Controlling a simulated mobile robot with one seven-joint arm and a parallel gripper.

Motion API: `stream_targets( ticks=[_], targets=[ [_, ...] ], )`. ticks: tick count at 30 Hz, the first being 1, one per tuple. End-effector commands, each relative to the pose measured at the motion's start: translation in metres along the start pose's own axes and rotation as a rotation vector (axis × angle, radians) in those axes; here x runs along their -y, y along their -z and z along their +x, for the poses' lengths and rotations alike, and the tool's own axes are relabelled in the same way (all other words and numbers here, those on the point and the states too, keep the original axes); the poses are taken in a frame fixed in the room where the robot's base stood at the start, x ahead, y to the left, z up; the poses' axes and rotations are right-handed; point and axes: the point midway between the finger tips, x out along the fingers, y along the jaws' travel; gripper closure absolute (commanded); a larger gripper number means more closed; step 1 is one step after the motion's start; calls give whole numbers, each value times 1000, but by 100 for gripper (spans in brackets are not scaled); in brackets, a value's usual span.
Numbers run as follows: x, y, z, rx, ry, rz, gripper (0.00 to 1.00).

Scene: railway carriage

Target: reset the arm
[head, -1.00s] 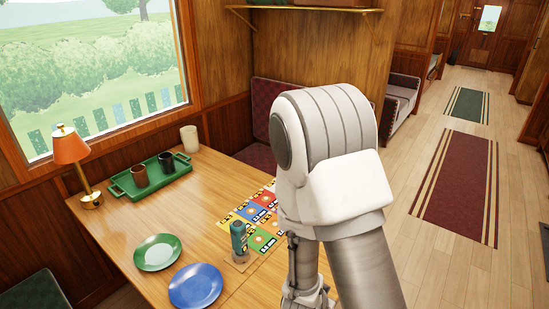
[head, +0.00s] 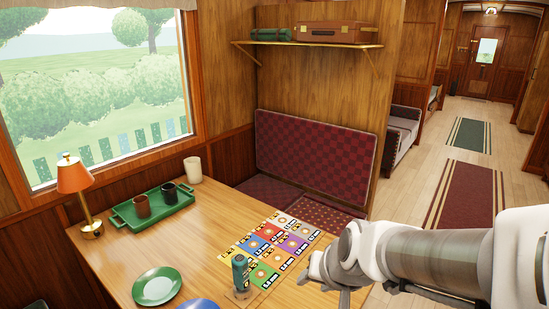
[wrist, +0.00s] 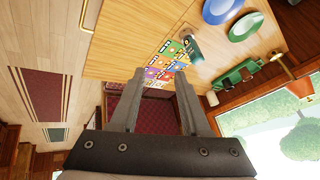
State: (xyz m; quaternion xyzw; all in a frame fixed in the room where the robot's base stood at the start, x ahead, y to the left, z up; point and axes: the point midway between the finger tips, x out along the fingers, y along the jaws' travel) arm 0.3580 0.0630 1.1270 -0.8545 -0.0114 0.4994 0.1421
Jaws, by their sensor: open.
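My gripper (wrist: 157,82) is open and empty in the wrist view, its two fingers apart with nothing between them. In the head view my arm reaches in from the right edge, and its end is beside the right edge of the wooden table (head: 205,240). The wrist view looks past the fingers at the table, with the coloured cards (wrist: 165,66) just beyond the fingertips. In the head view the cards (head: 268,248) lie to the left of my arm's end.
A teal upright object (head: 240,270) stands by the cards. A green plate (head: 157,286), a partly cut-off blue plate (head: 200,304), a green tray (head: 120,216) with two mugs, a lamp (head: 75,180) and a cream cup (head: 193,169) are on the table. The aisle floor (head: 415,180) is clear.

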Motion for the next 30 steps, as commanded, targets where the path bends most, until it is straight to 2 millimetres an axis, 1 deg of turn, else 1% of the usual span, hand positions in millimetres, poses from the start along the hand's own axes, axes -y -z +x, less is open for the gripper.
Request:
stream_targets(
  ticks=[1, 5, 9, 12, 15, 18, 21, 30],
  targets=[
    [-2, 1, -15, -8, 0, -24, 54],
    [-10, -4, -49, -2, -19, -89, 54],
    [-23, -14, -84, 3, -59, -151, 54],
    [-33, -23, -106, 8, -94, -187, 54],
    [-42, -30, -123, 11, -127, -210, 54],
    [-48, -36, -134, 17, -151, -224, 54],
    [-51, -40, -140, 20, -164, -232, 54],
    [-52, -40, -140, 22, -167, -234, 54]
  ],
)
